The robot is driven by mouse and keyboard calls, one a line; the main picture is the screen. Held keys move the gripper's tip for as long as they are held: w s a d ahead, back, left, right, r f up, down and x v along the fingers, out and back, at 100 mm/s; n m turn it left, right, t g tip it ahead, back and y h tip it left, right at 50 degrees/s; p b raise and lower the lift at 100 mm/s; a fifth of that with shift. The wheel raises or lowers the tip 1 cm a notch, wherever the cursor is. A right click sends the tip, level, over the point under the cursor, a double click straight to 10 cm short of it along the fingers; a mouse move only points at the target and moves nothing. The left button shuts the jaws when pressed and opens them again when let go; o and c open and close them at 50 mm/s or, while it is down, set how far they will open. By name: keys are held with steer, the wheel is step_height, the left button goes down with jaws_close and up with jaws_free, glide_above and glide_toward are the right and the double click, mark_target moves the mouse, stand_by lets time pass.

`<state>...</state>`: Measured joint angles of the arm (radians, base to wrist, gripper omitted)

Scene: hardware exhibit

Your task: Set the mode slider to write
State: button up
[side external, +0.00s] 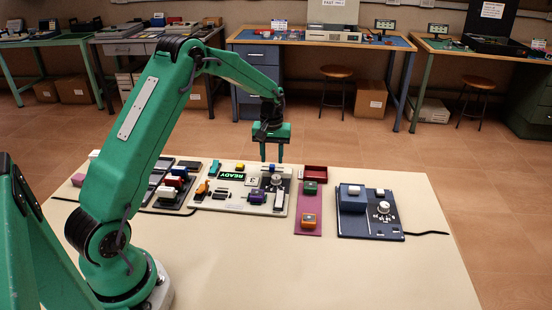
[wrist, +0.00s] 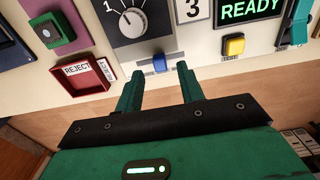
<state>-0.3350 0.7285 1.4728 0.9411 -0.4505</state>
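A cream control panel (side external: 228,207) lies on the table with a green READY display (side external: 231,176), a dial (side external: 276,180) and several coloured controls. In the wrist view I see its READY display (wrist: 250,10), a dial (wrist: 132,20), a small blue control (wrist: 160,63), a yellow button (wrist: 233,45) and a teal lever (wrist: 297,25). No legible label shows which control is the mode slider or where write is. My gripper (side external: 271,158) is above the panel's far edge, pointing down. In the wrist view my gripper (wrist: 160,72) is open and empty, with the blue control in line with the finger gap.
A red REJECT tray (wrist: 88,76) and a purple mat (side external: 308,226) with a green block (side external: 310,188) and an orange block (side external: 309,220) lie right of the panel in the side view. A navy device (side external: 370,222) stands farther right. The near table (side external: 270,260) is clear.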

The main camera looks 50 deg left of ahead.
mark_target(272, 168)
steer(key=shift+f, duration=1.45)
jaws_close()
